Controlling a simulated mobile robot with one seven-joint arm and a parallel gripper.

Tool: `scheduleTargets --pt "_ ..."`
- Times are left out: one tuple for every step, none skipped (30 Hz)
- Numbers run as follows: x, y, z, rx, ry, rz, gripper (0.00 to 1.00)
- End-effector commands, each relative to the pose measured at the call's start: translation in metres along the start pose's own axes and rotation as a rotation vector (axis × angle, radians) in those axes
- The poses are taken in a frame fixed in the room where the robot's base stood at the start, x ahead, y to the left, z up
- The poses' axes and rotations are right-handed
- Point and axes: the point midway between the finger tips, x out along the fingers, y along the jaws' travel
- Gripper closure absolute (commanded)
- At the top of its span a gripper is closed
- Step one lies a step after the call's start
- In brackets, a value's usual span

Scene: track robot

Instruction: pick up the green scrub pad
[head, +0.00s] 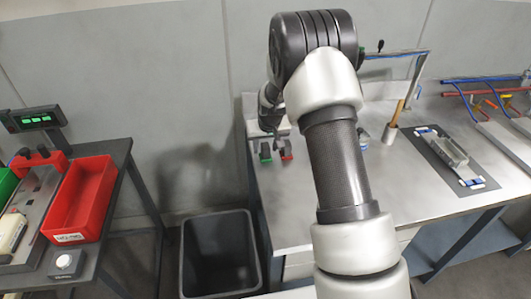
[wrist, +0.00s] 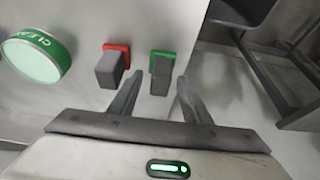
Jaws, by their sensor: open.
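The green scrub pad (wrist: 162,60) shows in the wrist view as a green layer with a dark grey block on it. It sits on the pale steel bench and also shows small in the head view (head: 265,153). My gripper (wrist: 160,82) is open, its two dark fingers pointing at the pad. The grey block appears in the gap between the fingertips, close to the right one. I cannot tell how deep the fingers reach, and I see no contact. In the head view my arm hides most of the gripper.
A similar red pad (wrist: 116,52) sits just left of the green one. A round green-rimmed "CLEAN" disc (wrist: 36,56) is further left. The bench edge drops off to the right in the wrist view. A dark bin (head: 220,255) stands beside the bench (head: 300,215).

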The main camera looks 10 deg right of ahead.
Motion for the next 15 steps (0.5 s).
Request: scheduleTargets --pt "-0.0002 0.0000 -0.0002 0.000 0.000 0.000 0.56" --pt "-0.0002 0.0000 -0.0001 0.000 0.000 0.000 0.56" --pt "-0.0003 0.0000 0.0000 0.000 0.000 0.000 0.56" --pt "-0.0003 0.0000 0.0000 0.000 0.000 0.000 0.58" --pt "-0.0003 0.0000 0.0001 0.000 0.000 0.000 0.63" --pt "-0.0003 0.0000 0.0001 0.000 0.000 0.000 0.70" --pt "-0.0004 0.0000 0.0001 0.000 0.000 0.000 0.75" --pt "-0.0004 0.0000 0.0002 0.000 0.000 0.000 0.80" --pt "-0.0004 0.0000 0.0002 0.000 0.000 0.000 0.87" --pt "-0.0004 0.0000 0.0002 0.000 0.000 0.000 0.92" --pt "-0.0004 0.0000 0.0002 0.000 -0.001 0.000 0.97" --pt "-0.0004 -0.0001 0.0002 0.000 -0.001 0.000 1.00" --pt "-0.0006 -0.0001 0.0001 0.000 0.000 0.000 1.00" --pt "-0.0006 -0.0001 0.0001 -0.001 0.000 0.000 1.00" --pt "-0.0006 -0.0001 0.0001 -0.001 0.000 0.000 1.00"
